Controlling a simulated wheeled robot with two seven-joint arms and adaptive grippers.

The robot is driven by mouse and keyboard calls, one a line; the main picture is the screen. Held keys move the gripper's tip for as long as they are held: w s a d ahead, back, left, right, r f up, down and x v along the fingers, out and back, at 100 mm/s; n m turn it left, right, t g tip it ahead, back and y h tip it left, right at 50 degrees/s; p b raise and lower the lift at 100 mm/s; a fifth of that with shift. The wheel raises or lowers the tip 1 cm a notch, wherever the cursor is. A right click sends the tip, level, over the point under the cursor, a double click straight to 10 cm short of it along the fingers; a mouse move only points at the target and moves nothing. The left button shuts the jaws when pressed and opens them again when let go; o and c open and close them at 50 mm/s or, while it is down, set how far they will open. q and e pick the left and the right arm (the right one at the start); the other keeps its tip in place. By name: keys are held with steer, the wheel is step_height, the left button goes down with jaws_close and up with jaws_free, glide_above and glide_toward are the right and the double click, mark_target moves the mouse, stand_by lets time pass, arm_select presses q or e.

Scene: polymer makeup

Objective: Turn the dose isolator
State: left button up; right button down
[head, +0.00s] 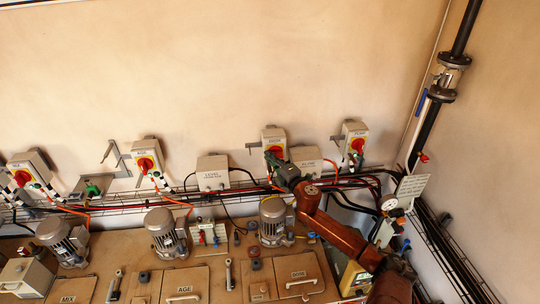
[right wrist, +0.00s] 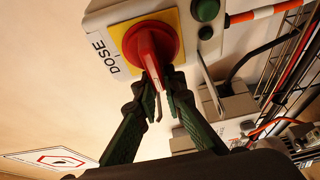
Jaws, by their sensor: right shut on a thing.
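The dose isolator (head: 270,133) is a pale wall box with a red rotary handle on a yellow plate, third from the left on the wall in the head view. In the right wrist view its red handle (right wrist: 153,50) fills the middle of the yellow plate beside the word DOSE, with green and black buttons to its right. My right gripper (head: 277,160) reaches up to it from below. In the right wrist view its dark green fingers (right wrist: 162,95) are closed around the handle's lower end, and the tips partly hide it. My left gripper does not show.
Similar isolators stand on the wall: mix (head: 28,170) and another (head: 147,157) to the left, one (head: 354,137) to the right. A junction box (head: 306,158) is close beside my right wrist. A cable tray, motors and lidded hatches lie below.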

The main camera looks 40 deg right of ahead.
steer(key=shift+d+f, duration=0.15)
steer(key=shift+d, duration=0.1)
steer(key=c, duration=2)
jaws_free()
steer(key=shift+s+a, duration=0.15)
steer(key=shift+s, duration=0.4)
steer(key=s, duration=0.3)
steer(key=s+a, duration=0.1)
steer(key=s, duration=0.7)
steer(key=shift+a, duration=0.15)
